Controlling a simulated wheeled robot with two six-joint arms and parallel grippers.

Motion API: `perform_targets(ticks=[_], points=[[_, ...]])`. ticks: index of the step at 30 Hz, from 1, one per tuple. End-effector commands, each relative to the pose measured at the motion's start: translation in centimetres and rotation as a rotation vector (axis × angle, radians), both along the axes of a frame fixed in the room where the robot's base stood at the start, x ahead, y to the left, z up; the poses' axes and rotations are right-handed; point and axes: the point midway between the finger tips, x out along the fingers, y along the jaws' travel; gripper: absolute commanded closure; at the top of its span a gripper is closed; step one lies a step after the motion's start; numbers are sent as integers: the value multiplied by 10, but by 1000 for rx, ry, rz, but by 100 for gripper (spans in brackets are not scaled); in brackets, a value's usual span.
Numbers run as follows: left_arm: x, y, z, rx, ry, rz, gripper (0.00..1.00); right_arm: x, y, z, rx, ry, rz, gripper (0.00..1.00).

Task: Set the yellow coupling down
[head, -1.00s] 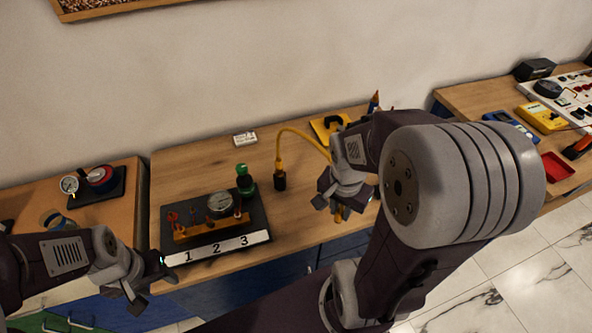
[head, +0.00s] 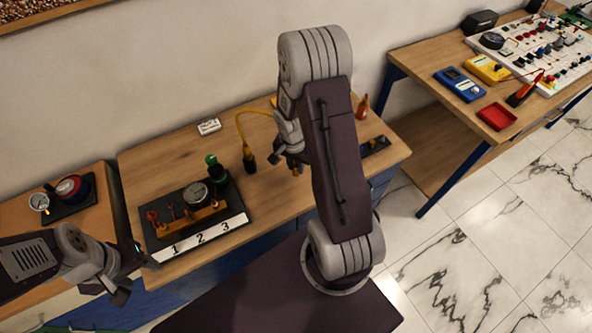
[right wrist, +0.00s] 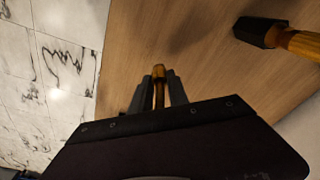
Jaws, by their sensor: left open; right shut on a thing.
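The yellow coupling (right wrist: 159,88) is a slim brass-yellow piece between the fingers of my right gripper (right wrist: 158,92) in the right wrist view. In the head view my right gripper (head: 288,153) is over the right part of the wooden table (head: 215,288), with the coupling (head: 296,168) showing partly below it. It is shut on the coupling. I cannot tell whether the coupling touches the table. My left gripper (head: 132,275) is open and empty at the table's front left edge.
A yellow hose (head: 238,122) with a black end (head: 249,160) stands left of my right gripper. A black gauge board (head: 170,208) with a 1-2-3 strip is further left. A small dark block (head: 374,146) lies right of my arm. Bare wood lies around the gripper.

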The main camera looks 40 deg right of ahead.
Motion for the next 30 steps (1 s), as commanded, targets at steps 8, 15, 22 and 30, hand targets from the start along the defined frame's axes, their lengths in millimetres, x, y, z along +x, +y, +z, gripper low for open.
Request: perform_targets(ticks=[8, 15, 22, 30], points=[[0, 0, -9, 0, 0, 0, 48, -1, 0, -40, 1, 3, 1, 100], [0, 0, -8, 0, 0, 0, 48, -1, 0, -40, 1, 1, 1, 100], [0, 0, -12, 0, 0, 0, 48, -1, 0, -43, 0, 1, 0, 63], [0, 0, -12, 0, 0, 0, 48, -1, 0, -43, 0, 1, 0, 58]])
